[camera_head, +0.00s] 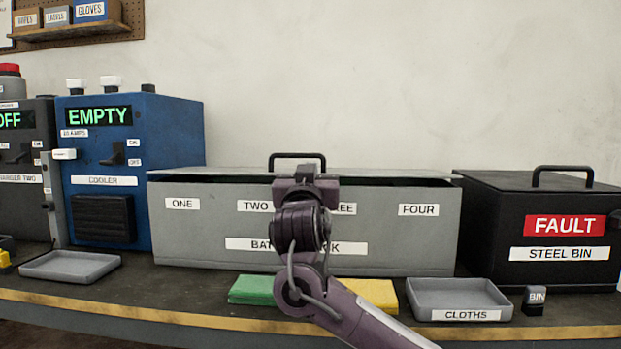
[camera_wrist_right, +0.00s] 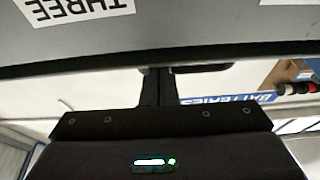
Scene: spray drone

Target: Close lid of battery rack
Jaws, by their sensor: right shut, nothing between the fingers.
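The battery rack (camera_head: 200,230) is a long grey box with labels ONE to FOUR on its front, standing on the bench against the wall. Its grey lid (camera_head: 390,173) lies nearly flat on top, with a black handle (camera_head: 297,156). A dark gap shows under the lid's front edge, clearest at the right end, so the lid is not fully flush. My right gripper (camera_head: 304,172) is at the middle of the lid's front edge, below the handle, and covers part of the labels. In the right wrist view my shut, empty fingers (camera_wrist_right: 157,86) reach the rack's top edge; contact is unclear.
A blue cooler unit (camera_head: 150,160) reading EMPTY stands left of the rack. A black steel bin (camera_head: 500,225) stands close on the right. Grey trays (camera_head: 70,266) (camera_head: 430,292), a green cloth (camera_head: 255,290) and a yellow cloth (camera_head: 372,291) lie along the front bench.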

